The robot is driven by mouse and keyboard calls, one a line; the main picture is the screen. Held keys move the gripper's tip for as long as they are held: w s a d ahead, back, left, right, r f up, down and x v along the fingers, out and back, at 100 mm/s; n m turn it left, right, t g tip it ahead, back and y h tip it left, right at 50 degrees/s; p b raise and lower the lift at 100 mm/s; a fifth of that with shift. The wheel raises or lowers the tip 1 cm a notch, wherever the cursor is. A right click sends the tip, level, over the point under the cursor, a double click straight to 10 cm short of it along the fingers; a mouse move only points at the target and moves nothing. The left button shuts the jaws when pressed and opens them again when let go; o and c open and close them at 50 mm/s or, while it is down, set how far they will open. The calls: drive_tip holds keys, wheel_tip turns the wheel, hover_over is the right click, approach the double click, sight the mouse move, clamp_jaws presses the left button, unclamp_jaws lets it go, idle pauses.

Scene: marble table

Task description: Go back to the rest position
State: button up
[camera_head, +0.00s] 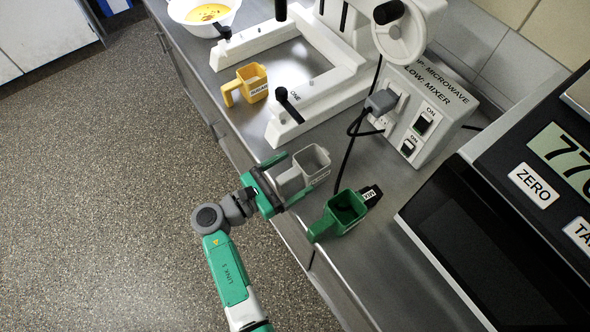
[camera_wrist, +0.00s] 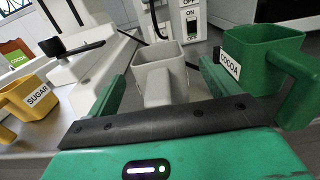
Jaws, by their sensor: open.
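My gripper (camera_head: 298,171) is open at the counter's front edge. Its two green fingers stand on either side of the handle of a light grey cup (camera_head: 313,160), with gaps on both sides in the wrist view. The grey cup (camera_wrist: 160,62) stands upright on the counter, its handle pointing towards my gripper (camera_wrist: 162,72). The fingers do not appear to touch it.
A green cocoa cup (camera_head: 346,208) stands close on the right. A yellow sugar cup (camera_head: 253,82) stands near the white machine frame (camera_head: 322,88). A switch box (camera_head: 425,115) with cable and a scale (camera_head: 545,165) are behind. The floor side (camera_head: 110,200) is free.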

sight(277, 183)
drive_tip(key=p+v, duration=0.1)
drive_tip(key=v, duration=0.5)
drive_tip(key=shift+s+a, duration=0.2)
drive_tip(key=shift+a, duration=0.1)
drive_tip(key=shift+r, duration=0.1)
